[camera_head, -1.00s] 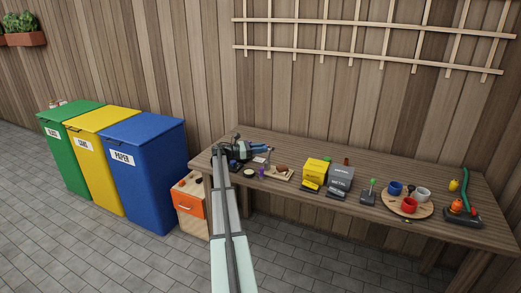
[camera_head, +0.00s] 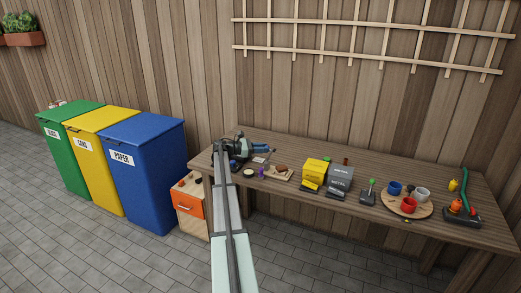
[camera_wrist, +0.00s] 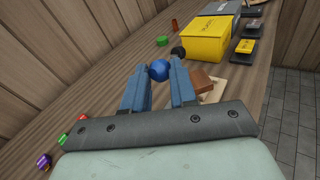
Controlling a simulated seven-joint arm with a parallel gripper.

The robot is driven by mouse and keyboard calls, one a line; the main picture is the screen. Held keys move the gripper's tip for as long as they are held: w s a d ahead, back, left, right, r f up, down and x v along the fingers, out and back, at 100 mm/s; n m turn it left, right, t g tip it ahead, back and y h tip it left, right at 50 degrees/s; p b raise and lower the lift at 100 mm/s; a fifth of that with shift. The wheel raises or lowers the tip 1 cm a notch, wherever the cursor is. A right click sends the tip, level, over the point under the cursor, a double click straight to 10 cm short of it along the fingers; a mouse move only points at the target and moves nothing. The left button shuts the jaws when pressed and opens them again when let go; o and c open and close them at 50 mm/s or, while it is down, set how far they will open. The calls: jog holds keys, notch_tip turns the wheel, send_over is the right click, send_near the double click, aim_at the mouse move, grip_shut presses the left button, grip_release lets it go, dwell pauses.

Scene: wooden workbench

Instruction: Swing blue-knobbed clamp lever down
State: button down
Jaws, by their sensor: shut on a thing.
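My gripper (camera_wrist: 159,78) has blue fingers and is shut on the blue knob (camera_wrist: 160,70), which shows between the fingertips in the wrist view. The lever arm and clamp body below the knob are hidden by the fingers and palm. In the head view my gripper (camera_head: 271,149) is over the left end of the workbench, fingers pointing right. The knob cannot be made out there, so the lever's angle cannot be told.
A wooden board with a brown block (camera_head: 282,168) lies close to my gripper. A yellow box (camera_head: 315,170) and grey box (camera_head: 340,179) stand to the right. A green-knobbed device (camera_head: 371,184) and a round tray (camera_head: 427,208) with cups are farther right.

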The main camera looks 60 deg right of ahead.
aim_at(273, 150)
jog(key=shift+s+a+r+m+t+y, duration=0.1)
jog(key=shift+s+r+m+t+y, duration=0.1)
jog(key=shift+s+m+t+y, duration=0.6)
jog(key=s+m+t, duration=0.1)
jog(key=s+t, duration=0.1)
jog(key=shift+s+t, duration=0.15)
jog(key=shift+t, duration=0.15)
jog(key=shift+s+f+m+t+y, duration=0.15)
jog(key=shift+s+f+m+t, duration=0.25)
jog(key=shift+s+t, duration=0.3)
jog(key=shift+s+f+m+t+y, duration=0.2)
jog(key=shift+s+f+m+t, duration=0.2)
jog(key=shift+s+t, duration=0.35)
jog(key=shift+s+f+m+t+y, duration=0.15)
jog(key=shift+s+f+m+t, duration=0.15)
jog(key=shift+s+f+t, duration=0.4)
jog(key=shift+r, duration=0.15)
jog(key=c, duration=1.2)
grip_release()
jog(key=o, duration=0.3)
jog(key=shift+w, duration=0.15)
jog(key=shift+r, duration=0.1)
